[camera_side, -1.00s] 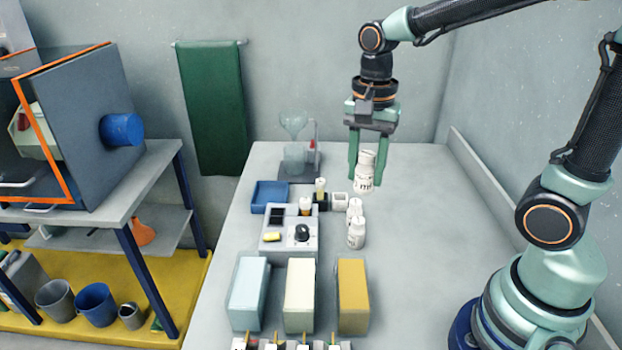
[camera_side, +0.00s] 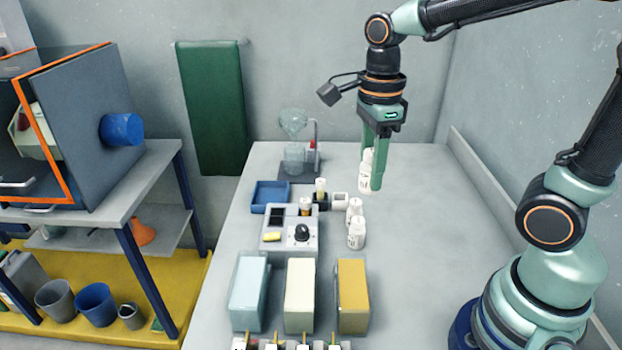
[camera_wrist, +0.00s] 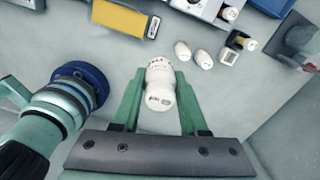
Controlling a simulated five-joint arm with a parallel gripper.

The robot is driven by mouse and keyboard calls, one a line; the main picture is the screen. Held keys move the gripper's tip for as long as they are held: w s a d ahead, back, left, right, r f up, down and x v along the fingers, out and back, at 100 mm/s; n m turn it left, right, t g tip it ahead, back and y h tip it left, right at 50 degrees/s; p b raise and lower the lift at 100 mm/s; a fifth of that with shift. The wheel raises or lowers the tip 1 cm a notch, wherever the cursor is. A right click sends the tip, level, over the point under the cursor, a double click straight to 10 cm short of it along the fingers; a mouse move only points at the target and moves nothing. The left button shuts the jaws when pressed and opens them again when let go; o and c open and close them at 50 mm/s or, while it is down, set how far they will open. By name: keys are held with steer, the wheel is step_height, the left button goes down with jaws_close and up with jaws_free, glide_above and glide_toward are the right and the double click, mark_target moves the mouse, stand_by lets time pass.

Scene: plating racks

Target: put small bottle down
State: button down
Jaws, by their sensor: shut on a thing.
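A small white bottle (camera_side: 365,176) with dark printing is held upright between the green fingers of my gripper (camera_side: 373,176). In the side view one finger hides part of it. In the wrist view the bottle (camera_wrist: 160,86) sits between both fingers of my gripper (camera_wrist: 160,92). My gripper is over the table (camera_side: 420,260), right of the other bottles. I cannot tell whether the bottle's base touches the table.
Two similar white bottles (camera_side: 356,233) (camera_side: 354,208) stand to the left and nearer the camera. A grey device with a knob (camera_side: 290,232), a blue tray (camera_side: 270,195) and a glass apparatus (camera_side: 294,150) stand further left. Blue, cream and yellow blocks (camera_side: 353,297) stand in front. The table's right side is clear.

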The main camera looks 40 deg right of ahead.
step_height(320, 180, down, 20)
steer(key=shift+r, duration=0.2)
stand_by(0.4)
steer(key=shift+f, duration=0.15)
steer(key=shift+c, duration=2.2)
jaws_free()
